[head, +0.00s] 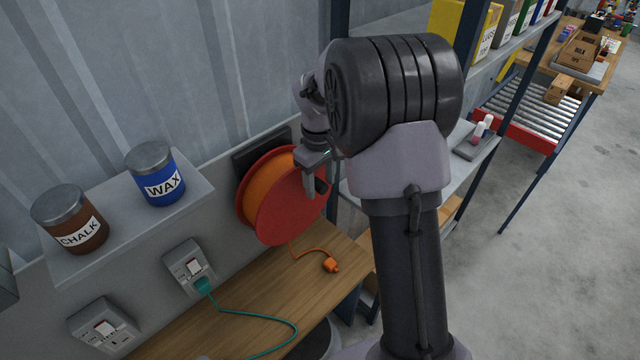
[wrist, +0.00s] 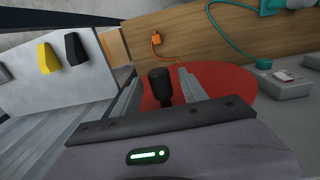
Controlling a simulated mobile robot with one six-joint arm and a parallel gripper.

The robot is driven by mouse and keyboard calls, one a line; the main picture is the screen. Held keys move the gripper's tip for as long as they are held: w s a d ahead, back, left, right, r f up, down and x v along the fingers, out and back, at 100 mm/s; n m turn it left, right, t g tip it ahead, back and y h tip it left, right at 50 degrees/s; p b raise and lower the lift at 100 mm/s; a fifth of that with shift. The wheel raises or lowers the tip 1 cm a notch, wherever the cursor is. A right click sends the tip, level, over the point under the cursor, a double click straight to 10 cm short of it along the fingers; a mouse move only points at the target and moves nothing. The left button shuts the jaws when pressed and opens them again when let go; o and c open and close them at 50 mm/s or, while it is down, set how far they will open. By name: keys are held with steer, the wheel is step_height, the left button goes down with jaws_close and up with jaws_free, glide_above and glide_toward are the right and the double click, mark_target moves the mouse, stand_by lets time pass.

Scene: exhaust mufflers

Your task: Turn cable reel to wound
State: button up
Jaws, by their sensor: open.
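The cable reel (head: 282,212) is a red disc with an orange drum behind it, mounted on the wall above the wooden bench. Its orange cable hangs down, and the orange plug (head: 331,265) lies on the bench. In the wrist view the red reel face (wrist: 235,85) lies behind my fingers, and the plug (wrist: 155,39) shows above. My gripper (head: 316,178) is at the reel's upper right face. In the wrist view my gripper (wrist: 160,76) is open, with a black crank knob (wrist: 160,90) between its fingers. I cannot tell if either finger touches the knob.
A shelf (head: 135,215) with a chalk tin (head: 70,220) and a wax tin (head: 156,175) is left of the reel. Wall sockets (head: 190,267) sit below it, one with a teal cable (head: 270,316). A shelving rack (head: 465,150) stands to the right.

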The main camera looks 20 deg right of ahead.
steer(key=shift+c, duration=0.2)
jaws_close()
stand_by(1.3)
